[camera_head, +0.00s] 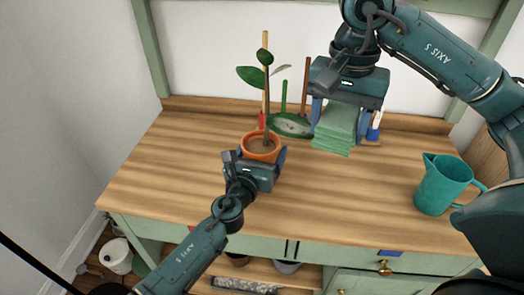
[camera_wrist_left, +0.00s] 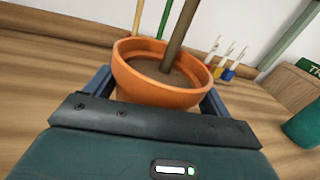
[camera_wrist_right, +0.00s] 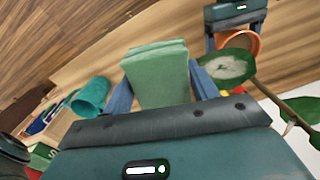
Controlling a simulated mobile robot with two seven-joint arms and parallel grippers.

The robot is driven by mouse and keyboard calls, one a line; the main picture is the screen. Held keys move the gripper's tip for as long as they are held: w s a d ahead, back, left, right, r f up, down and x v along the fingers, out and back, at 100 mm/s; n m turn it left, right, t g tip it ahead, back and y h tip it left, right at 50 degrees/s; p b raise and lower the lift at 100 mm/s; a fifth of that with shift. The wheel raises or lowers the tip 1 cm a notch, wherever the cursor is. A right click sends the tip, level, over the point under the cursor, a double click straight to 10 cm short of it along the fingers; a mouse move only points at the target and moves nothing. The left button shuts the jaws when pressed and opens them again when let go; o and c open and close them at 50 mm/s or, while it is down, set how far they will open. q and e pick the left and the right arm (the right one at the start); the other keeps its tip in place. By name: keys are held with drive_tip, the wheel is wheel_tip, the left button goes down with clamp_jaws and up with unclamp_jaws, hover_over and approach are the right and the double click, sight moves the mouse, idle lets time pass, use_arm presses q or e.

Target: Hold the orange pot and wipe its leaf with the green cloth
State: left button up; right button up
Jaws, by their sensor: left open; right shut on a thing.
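The orange pot (camera_head: 262,148) stands upright on the wooden bench, with a plant stem rising from its soil. My left gripper (camera_head: 264,160) is open around the pot, one finger on each side; the left wrist view shows the pot (camera_wrist_left: 158,85) between the fingers. My right gripper (camera_head: 340,112) is shut on the folded green cloth (camera_head: 337,130), held above the bench. The cloth also shows in the right wrist view (camera_wrist_right: 157,75). A large leaf with pale, dusty patches (camera_head: 290,125) hangs just left of the cloth; it also shows in the right wrist view (camera_wrist_right: 222,66).
A teal jug (camera_head: 440,186) stands at the right of the bench (camera_head: 170,175). Small coloured tools (camera_head: 375,125) and stakes (camera_head: 306,88) are at the back by the wall.

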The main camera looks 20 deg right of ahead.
use_arm(q)
drive_tip(key=o, duration=1.4)
drive_tip(key=shift+r, duration=0.15)
drive_tip(key=shift+s+a+p, duration=0.3)
drive_tip(key=shift+s, duration=0.05)
use_arm(e)
drive_tip(key=shift+r, duration=0.35)
use_arm(q)
drive_tip(key=shift+s+a, duration=0.15)
drive_tip(key=shift+s, duration=0.05)
use_arm(e)
drive_tip(key=shift+r, duration=0.1)
use_arm(q)
drive_tip(key=shift+w+d, duration=0.4)
drive_tip(key=shift+w, duration=0.05)
use_arm(e)
drive_tip(key=shift+f, duration=0.4)
use_arm(q)
drive_tip(key=shift+c, duration=0.7)
drive_tip(key=shift+f, duration=0.25)
drive_tip(key=c, duration=0.8)
